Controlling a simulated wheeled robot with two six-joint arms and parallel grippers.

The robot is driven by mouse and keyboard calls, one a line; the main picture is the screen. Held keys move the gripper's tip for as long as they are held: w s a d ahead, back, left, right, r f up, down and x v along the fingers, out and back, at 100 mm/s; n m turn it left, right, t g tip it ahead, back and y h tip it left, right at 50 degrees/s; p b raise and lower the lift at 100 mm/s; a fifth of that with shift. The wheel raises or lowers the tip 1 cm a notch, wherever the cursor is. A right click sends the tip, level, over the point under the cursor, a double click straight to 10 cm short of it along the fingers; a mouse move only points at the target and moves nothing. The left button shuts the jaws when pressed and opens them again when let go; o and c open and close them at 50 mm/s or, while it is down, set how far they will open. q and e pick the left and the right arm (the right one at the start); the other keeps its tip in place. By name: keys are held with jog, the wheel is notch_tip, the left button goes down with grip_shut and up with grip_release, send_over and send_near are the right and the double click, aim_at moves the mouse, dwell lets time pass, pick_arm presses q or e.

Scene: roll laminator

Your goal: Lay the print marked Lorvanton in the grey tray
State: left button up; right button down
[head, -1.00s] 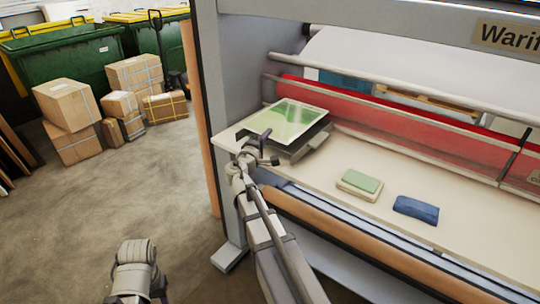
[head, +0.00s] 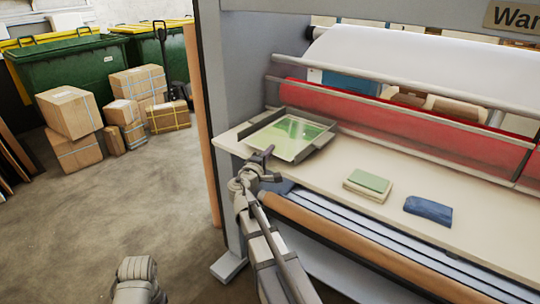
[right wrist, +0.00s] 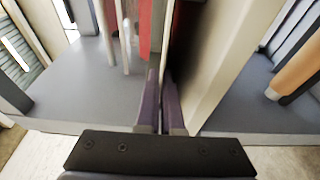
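A print (head: 288,133) with a green picture and pale border lies inside the grey tray (head: 318,148), at the left end of the machine's cream table. Its marking is too small to read. My right gripper (head: 268,165) is just in front of the tray's near edge, apart from the print. In the right wrist view its two purple fingers (right wrist: 165,98) stand close together with a slim gap and nothing visible between them. My left arm shows at the bottom left of the head view, but its fingers do not.
A green-topped stack (head: 368,186) and a blue folded cloth (head: 428,210) lie on the cream table (head: 325,190) to the right. The red roller (head: 400,125) runs behind. A grey side frame (head: 232,80) stands left of the tray. Cartons (head: 75,150) stand far left.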

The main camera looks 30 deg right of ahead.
jog(key=shift+f, duration=0.15)
jog(key=c, duration=1.1)
grip_release()
jog(key=shift+s+a+r, duration=0.15)
jog(key=shift+r, duration=0.05)
jog(key=v, duration=1.1)
jog(key=shift+s+a, duration=0.25)
jog(key=shift+f, duration=0.1)
